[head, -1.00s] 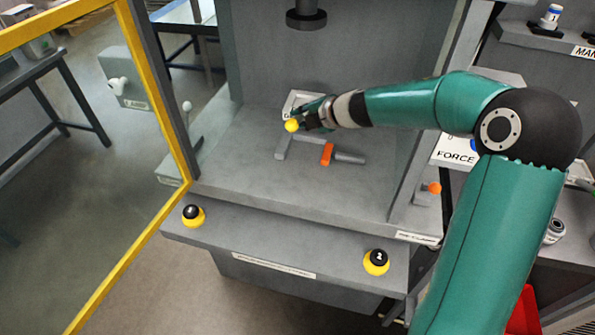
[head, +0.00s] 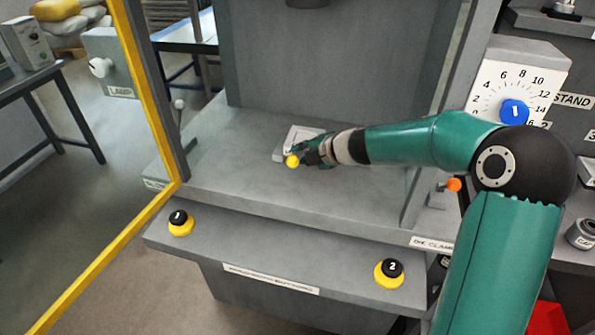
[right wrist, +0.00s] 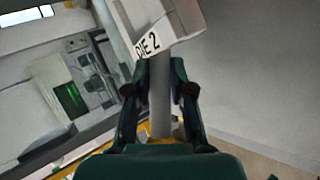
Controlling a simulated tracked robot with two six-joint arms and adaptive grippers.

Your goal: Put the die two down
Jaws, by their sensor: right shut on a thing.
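Die two is a light grey block (head: 298,135) with a "DIE 2" label, which reads clearly in the right wrist view (right wrist: 160,25). A grey bar-like handle (right wrist: 160,95) runs from it between my fingers. My right gripper (head: 308,152), also in the right wrist view (right wrist: 160,92), is shut on this handle. A yellow ball (head: 291,161) shows at the gripper. The die is over the left-middle of the grey press bed (head: 240,170); I cannot tell whether it touches. The gripper hides part of it. My left gripper is not in view.
Two yellow-and-black buttons, 1 (head: 180,223) and 2 (head: 389,273), stand on the front ledge. A yellow frame (head: 150,75) rises at left. A dial box (head: 515,85) and an orange knob (head: 453,184) are at right. The bed's front is clear.

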